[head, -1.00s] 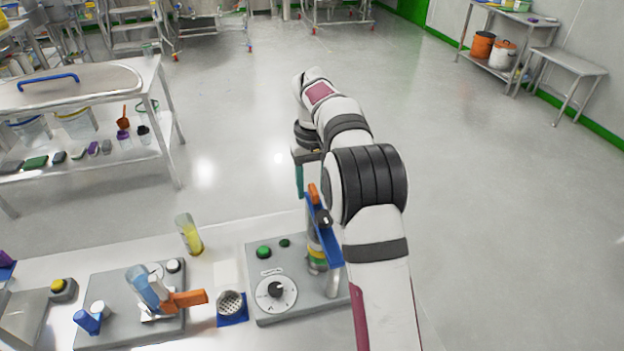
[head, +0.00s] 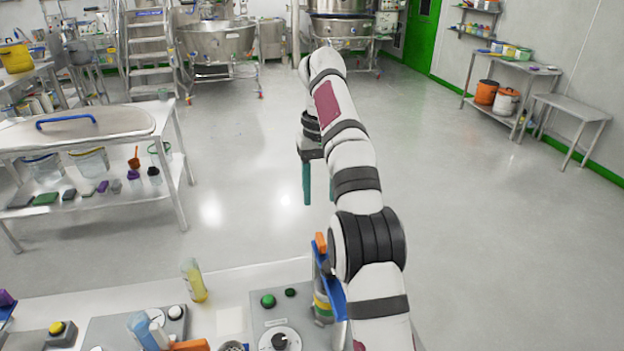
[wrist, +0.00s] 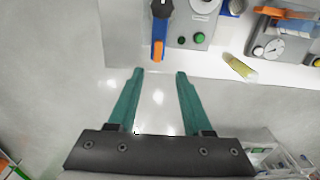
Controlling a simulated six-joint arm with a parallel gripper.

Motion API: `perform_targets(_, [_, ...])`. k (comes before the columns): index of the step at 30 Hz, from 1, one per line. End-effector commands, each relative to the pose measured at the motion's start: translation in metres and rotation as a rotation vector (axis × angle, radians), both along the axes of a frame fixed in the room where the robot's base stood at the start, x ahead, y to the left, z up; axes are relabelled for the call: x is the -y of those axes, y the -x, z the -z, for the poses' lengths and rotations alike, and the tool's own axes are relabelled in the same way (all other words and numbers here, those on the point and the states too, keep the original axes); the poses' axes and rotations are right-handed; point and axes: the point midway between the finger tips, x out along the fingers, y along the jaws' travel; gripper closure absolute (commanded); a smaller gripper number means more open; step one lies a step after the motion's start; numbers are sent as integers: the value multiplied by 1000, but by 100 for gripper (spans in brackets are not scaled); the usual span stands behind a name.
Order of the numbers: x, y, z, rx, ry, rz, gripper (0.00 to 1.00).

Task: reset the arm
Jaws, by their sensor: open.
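My gripper (wrist: 158,75) has two teal fingers, spread apart with nothing between them. In the head view my gripper (head: 318,190) hangs pointing down over the floor beyond the bench's back edge, partly hidden by my arm. In the wrist view the fingertips are near the bench edge, close to a blue and orange tool (wrist: 159,35) with a dark knob. That blue and orange tool also shows in the head view (head: 325,275), partly behind my arm.
The white bench (head: 228,322) holds a grey control box (head: 262,318) with green buttons, and a tilted vial of yellow liquid (head: 194,282). A steel table (head: 60,140) stands at left. A small side table (head: 575,106) stands at right. The floor between is clear.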

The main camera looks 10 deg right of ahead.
Motion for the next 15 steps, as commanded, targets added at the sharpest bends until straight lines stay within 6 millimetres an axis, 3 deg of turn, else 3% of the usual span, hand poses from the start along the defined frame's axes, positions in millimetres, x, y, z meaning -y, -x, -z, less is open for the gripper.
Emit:
perform_targets(2, [-4,14,-11,-7,-2,12,50])
perform_targets(4, [-12,43,-24,-18,-7,39,50])
perform_targets(8, [-32,125,-31,-32,-32,129,50])
perform_targets(11, [-49,200,-13,-39,-64,218,50])
perform_targets(15, [-68,298,36,-47,-111,357,50])
